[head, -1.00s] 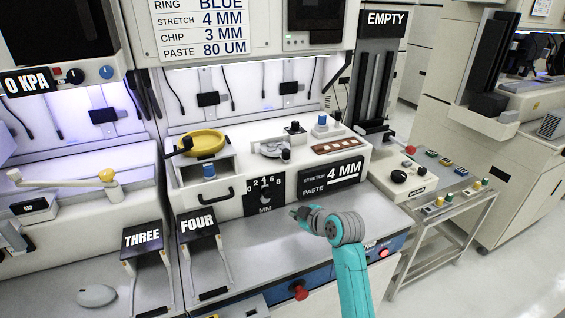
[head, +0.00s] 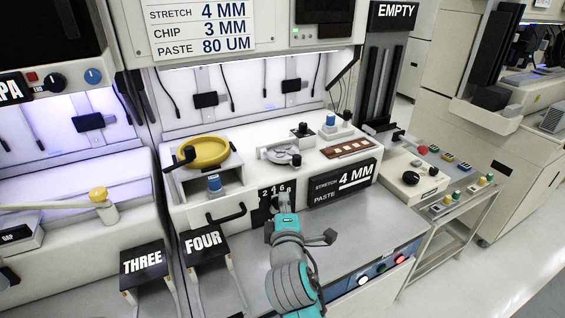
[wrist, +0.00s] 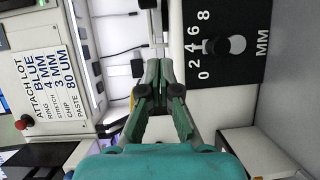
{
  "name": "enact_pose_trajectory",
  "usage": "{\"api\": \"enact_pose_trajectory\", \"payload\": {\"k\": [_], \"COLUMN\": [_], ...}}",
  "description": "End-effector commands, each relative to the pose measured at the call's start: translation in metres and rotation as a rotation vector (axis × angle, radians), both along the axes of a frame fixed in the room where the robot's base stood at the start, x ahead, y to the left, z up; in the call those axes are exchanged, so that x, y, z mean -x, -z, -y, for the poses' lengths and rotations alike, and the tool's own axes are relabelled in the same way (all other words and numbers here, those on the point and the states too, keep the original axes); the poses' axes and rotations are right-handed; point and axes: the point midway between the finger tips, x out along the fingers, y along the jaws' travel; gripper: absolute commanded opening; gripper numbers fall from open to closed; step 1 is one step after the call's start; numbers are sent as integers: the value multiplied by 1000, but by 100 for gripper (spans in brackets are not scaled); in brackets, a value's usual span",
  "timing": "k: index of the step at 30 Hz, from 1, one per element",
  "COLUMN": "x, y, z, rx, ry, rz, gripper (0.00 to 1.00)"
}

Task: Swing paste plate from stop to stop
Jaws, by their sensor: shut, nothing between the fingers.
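A yellow round dish (head: 205,152) with a black handle (head: 186,154) sits on top of the station marked FOUR. A grey part with a rounded plate (head: 280,152) and a dark knob lies on the same top, right of it. I cannot tell for certain which one is the paste plate. My gripper (head: 279,198) is in front of the machine's face, at the black MM dial panel (head: 265,205), below and apart from both parts. In the wrist view my gripper (wrist: 157,62) has its fingers together, with nothing between them, beside the dial panel (wrist: 228,80) and its knob.
A blue knob (head: 214,183) stands in the recess under the dish, above a black drawer handle (head: 226,215). A brown strip (head: 347,148) lies at the right of the top. The grey bench (head: 345,245) is mostly clear. Black FOUR (head: 204,243) and THREE (head: 143,262) stands are at left.

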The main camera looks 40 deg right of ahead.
Motion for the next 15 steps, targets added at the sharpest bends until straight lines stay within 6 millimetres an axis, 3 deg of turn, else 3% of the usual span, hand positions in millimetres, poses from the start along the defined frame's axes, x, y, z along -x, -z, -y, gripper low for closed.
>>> {"api": "enact_pose_trajectory", "payload": {"k": [7,15], "x": [5,-27], "y": [-13,-14], "z": [-3,25], "rx": [64,62], "ry": [15,17], "rz": [13,14], "gripper": [0,0]}}
